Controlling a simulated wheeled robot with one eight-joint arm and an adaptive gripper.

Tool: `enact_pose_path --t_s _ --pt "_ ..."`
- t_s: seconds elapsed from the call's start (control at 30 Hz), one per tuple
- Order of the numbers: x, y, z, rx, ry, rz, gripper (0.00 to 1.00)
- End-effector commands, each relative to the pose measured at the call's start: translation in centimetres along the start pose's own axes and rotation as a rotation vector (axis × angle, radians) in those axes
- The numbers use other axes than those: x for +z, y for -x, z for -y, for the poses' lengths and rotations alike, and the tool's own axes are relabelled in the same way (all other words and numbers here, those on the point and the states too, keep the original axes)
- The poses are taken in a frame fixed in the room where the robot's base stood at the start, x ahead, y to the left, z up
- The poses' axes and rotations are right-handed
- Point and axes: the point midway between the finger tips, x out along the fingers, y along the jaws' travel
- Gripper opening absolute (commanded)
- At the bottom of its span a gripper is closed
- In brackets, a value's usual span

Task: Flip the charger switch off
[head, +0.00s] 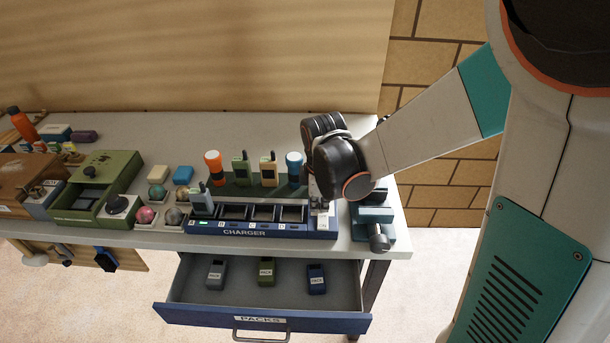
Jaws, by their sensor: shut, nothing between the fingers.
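The blue charger (245,233), labelled CHARGER, lies along the front edge of the bench, with a row of dark bays. A grey radio stands in its leftmost bay; the other bays look empty. My gripper (319,208) points down at the charger's right end, where a small pale plate shows. The gripper is shut and empty, at or just above this end. The switch cannot be made out; the gripper and wrist cover much of that area. I cannot tell whether the fingertips touch it.
Radios and torches (240,170) stand on a green rack behind the charger. A teal vise (374,220) sits close right of the gripper. Below, the open PACKS drawer (186,285) juts out with several packs. Balls (146,214) and a green box (112,170) lie left.

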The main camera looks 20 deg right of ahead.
Motion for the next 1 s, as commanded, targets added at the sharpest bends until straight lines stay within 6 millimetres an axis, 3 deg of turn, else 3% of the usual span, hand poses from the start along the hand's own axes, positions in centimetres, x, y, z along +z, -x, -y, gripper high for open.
enact_pose_path --t_s 0.1,0.3,0.73,1.0 --pt "0.0 -2.1 0.0 0.0 0.0 0.0 0.0" --pt "0.0 -3.7 0.1 0.0 0.0 0.0 0.0" --pt "0.0 -4.0 0.0 -0.003 -0.001 0.0 0.0" --pt "0.0 -4.8 -0.3 -0.1 -0.002 0.0 0.0"
